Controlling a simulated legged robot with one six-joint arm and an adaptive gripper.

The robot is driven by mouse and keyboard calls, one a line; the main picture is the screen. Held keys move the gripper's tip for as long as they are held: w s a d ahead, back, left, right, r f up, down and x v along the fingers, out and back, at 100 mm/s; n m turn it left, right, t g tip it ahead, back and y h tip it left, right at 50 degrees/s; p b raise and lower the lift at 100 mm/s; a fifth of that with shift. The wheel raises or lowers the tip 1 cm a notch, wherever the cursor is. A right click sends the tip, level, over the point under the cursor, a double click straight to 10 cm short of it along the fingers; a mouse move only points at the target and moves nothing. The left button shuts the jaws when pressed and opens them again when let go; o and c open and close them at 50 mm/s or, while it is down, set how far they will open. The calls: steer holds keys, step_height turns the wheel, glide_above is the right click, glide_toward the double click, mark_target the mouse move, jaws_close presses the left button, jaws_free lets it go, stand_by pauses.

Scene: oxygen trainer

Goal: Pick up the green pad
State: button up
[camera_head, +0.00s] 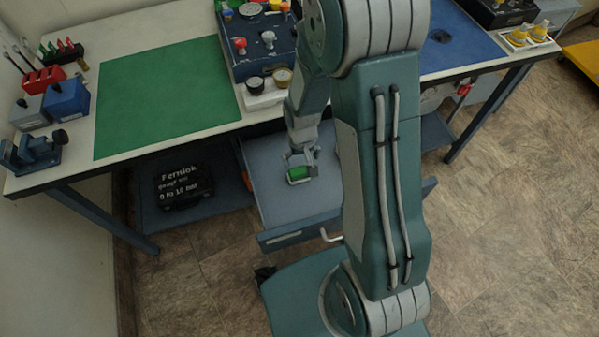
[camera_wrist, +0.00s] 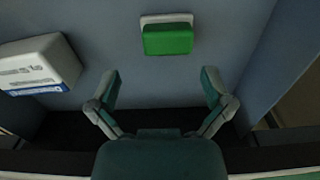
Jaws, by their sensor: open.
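The green pad (camera_wrist: 167,39) lies in the open drawer (camera_head: 283,217), on or against a white piece that shows along its top edge. In the head view a green patch, the pad (camera_head: 298,174), shows just below my gripper (camera_head: 301,160). In the wrist view my gripper (camera_wrist: 161,76) is open and empty. Its two fingers are spread wide, and the pad is ahead of them, near the middle between them. The gap in height between fingers and pad is hard to tell.
A white box with a blue label (camera_wrist: 38,66) lies left of the pad in the drawer. Drawer walls (camera_wrist: 275,65) rise at the side. The bench (camera_head: 215,130) with a green mat (camera_head: 165,95) stands above. A black case (camera_head: 184,185) sits on the lower shelf.

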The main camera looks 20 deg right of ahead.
mark_target(298, 171)
steer(key=f, duration=0.1)
steer(key=a+f, duration=0.1)
steer(key=f, duration=0.3)
steer(key=shift+s+a, duration=0.15)
steer(key=shift+a, duration=0.15)
steer(key=shift+d+f, duration=0.15)
steer(key=shift+f, duration=0.1)
steer(key=shift+d+f, duration=0.1)
steer(key=shift+d, duration=0.2)
steer(key=c, duration=0.9)
steer(key=shift+a, duration=0.25)
steer(key=shift+c, duration=0.3)
